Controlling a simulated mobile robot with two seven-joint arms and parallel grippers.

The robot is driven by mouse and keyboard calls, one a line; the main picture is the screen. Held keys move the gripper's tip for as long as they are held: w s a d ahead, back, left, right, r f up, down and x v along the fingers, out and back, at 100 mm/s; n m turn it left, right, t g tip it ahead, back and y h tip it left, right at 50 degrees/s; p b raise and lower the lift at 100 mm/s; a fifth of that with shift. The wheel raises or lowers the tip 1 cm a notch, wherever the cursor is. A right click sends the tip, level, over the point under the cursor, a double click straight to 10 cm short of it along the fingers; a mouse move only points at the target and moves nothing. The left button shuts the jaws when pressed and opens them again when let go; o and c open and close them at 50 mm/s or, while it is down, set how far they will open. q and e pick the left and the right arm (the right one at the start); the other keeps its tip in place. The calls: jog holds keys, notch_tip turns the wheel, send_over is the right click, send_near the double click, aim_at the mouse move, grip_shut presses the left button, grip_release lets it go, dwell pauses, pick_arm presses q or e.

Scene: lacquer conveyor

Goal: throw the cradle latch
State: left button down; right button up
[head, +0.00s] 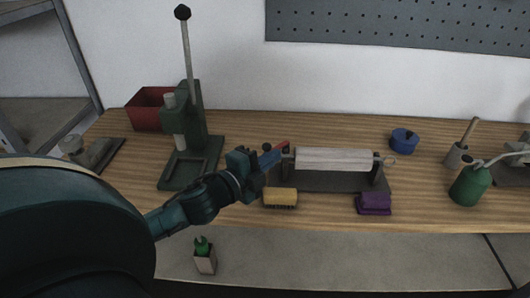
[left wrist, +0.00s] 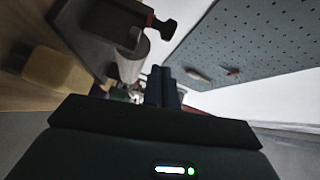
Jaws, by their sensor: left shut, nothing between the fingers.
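The cradle (head: 330,182) is a dark stand near the middle of the bench, with a pale roller (head: 333,159) lying across it. A small red piece (head: 283,147), perhaps the latch, shows at its left end. My left gripper (head: 274,156) is shut and empty at that left end, close to the red piece; I cannot tell whether they touch. In the left wrist view the shut fingers (left wrist: 163,87) lie beside the roller's end (left wrist: 131,66). A dark knobbed part (left wrist: 160,26) of the cradle stands above them. My right gripper is not in view.
A green press (head: 190,140) with a tall lever stands left, before a red bin (head: 149,108). A blue pot (head: 404,140) and green can (head: 470,186) are right.

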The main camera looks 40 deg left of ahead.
aim_at(263, 147)
pick_arm(q)
jog(key=shift+w+a+f, duration=0.15)
jog(key=shift+w+a, duration=0.05)
jog(key=shift+a, duration=0.35)
jog(key=shift+w+a+f, duration=0.1)
jog(key=shift+w+a, duration=0.05)
jog(key=shift+a, duration=0.35)
jog(key=shift+a, duration=0.55)
jog(key=m+h, duration=0.1)
jog(key=a+m+g+h, duration=0.1)
jog(key=h, duration=0.1)
jog(key=a+m+h, duration=0.1)
jog(key=h, duration=0.1)
jog(key=shift+w+a+f+g, duration=0.1)
jog(key=shift+w+g, duration=0.1)
jog(key=shift+g, duration=0.1)
jog(key=shift+w+a+m+g+h+b, duration=0.2)
jog(key=shift+a+m+g+h+b, duration=0.25)
jog(key=shift+m+h, duration=0.35)
jog(key=shift+w+a, duration=0.25)
jog(key=shift+a, duration=0.3)
jog(key=shift+r, duration=0.2)
